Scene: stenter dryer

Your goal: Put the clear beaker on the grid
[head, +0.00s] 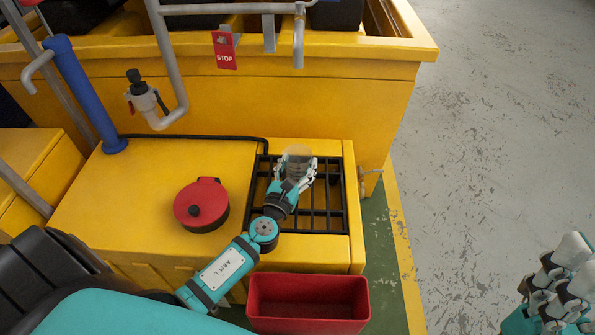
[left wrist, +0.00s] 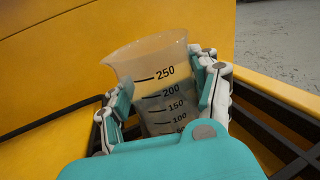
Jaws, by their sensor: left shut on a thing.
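The clear beaker (head: 298,155) is upright, or nearly so, between the fingers of my left gripper (head: 295,168) in the head view. My left gripper is shut on it. In the left wrist view the beaker (left wrist: 157,85) shows its spout and black volume marks, with the left gripper (left wrist: 165,105) around its sides. The black grid (head: 325,207) is set in the yellow machine top, and the beaker is over its far part. I cannot tell whether the beaker's base touches the grid. My right gripper (head: 562,285) is at the lower right, away from the machine.
A red round lidded pot (head: 202,206) stands on the yellow top left of the grid. A red bin (head: 308,300) is in front of the machine. A yellow wall (head: 290,95) rises behind the grid. A blue post (head: 85,95) and grey pipes stand at the left.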

